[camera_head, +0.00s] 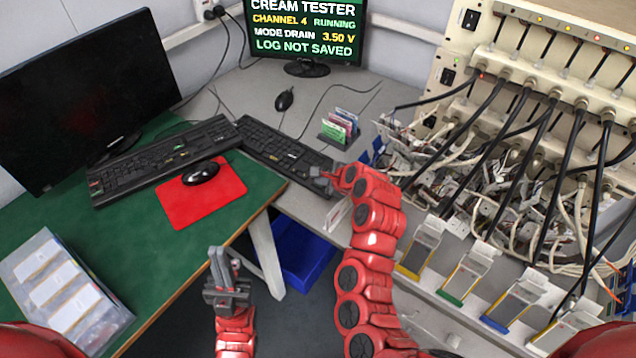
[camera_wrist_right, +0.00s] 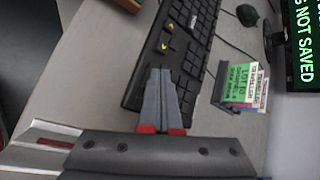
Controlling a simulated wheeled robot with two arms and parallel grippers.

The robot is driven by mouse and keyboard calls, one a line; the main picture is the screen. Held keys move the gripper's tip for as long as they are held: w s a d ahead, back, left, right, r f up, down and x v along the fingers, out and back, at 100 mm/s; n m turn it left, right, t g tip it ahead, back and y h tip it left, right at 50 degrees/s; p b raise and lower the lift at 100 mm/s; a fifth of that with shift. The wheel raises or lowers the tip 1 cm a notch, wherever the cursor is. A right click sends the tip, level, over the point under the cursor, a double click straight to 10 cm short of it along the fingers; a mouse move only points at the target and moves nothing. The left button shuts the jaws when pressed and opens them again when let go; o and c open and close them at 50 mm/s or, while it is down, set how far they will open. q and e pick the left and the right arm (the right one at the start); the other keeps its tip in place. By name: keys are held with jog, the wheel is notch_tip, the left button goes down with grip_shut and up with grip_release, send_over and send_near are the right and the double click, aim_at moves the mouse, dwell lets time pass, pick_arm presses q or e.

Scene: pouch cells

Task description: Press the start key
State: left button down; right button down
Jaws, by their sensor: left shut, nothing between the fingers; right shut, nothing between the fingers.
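The black keyboard (camera_head: 275,145) on the grey bench lies in front of the tester monitor (camera_head: 305,30), which reads "CHANNEL 4 RUNNING", "MODE DRAIN 3.50 V" and "LOG NOT SAVED". In the right wrist view the keyboard (camera_wrist_right: 185,35) shows a few yellow-marked keys; I cannot tell which is the start key. My right gripper (camera_head: 318,177) is shut and empty by the keyboard's right end. Its fingertips (camera_wrist_right: 160,72) overlap the keys in the wrist view; I cannot tell whether they touch. My left gripper (camera_head: 226,258) is shut and empty, low in front of the green desk.
A card holder (camera_head: 338,130) and a mouse (camera_head: 284,99) stand beyond the keyboard. Another keyboard (camera_head: 150,165) and a red mouse mat (camera_head: 215,205) lie on the green desk (camera_head: 150,265). The cabled tester rack (camera_head: 560,90) and pouch cells fill the right.

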aim_at(321, 187)
jog(key=shift+r, duration=0.1)
jog(key=shift+r+p, duration=0.7)
jog(key=shift+r, duration=0.05)
jog(key=shift+r+p, duration=1.85)
jog(key=shift+r, duration=0.7)
jog(key=shift+f, duration=0.1)
